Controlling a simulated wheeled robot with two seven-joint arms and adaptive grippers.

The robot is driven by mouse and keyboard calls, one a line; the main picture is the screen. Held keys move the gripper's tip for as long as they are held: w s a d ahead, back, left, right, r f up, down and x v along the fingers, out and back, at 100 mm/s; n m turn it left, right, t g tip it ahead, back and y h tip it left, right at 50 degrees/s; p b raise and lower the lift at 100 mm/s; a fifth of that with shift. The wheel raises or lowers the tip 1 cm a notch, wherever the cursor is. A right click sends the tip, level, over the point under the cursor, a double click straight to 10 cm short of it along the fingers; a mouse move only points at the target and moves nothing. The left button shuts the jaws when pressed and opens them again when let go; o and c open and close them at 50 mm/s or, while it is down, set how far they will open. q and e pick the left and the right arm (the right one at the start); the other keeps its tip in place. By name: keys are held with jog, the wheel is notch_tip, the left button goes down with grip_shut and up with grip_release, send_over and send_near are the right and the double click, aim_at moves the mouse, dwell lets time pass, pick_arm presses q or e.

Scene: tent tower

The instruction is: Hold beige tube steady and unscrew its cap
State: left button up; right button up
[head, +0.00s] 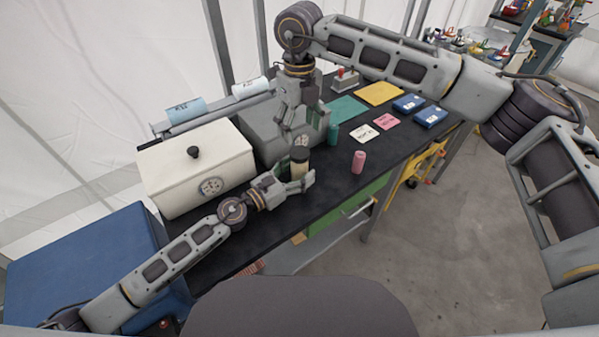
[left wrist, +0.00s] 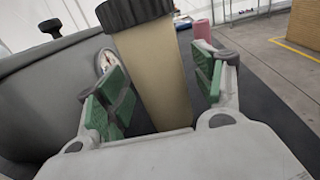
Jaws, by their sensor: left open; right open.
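The beige tube (head: 299,168) with its dark cap (head: 300,153) stands on the black bench top. In the left wrist view the beige tube (left wrist: 155,75) rises between the green finger pads, its dark cap (left wrist: 135,12) at the top edge. My left gripper (head: 296,184) is open around the tube's lower part; in the wrist view its pads (left wrist: 160,95) stand apart on either side, with a gap at least on the right. My right gripper (head: 297,136) points down just above the cap and is open; its fingertips are small and partly hard to make out.
A cream lidded box (head: 196,168) is to the left. Cards and blue boxes (head: 430,116) lie farther right on the bench (head: 330,195).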

pick_arm(q)
jog(key=shift+c, duration=0.4)
grip_shut()
pick_arm(e)
jog(key=m, duration=1.6)
jog(key=shift+m, duration=0.3)
jog(key=m, duration=0.5)
jog(key=shift+m, duration=0.4)
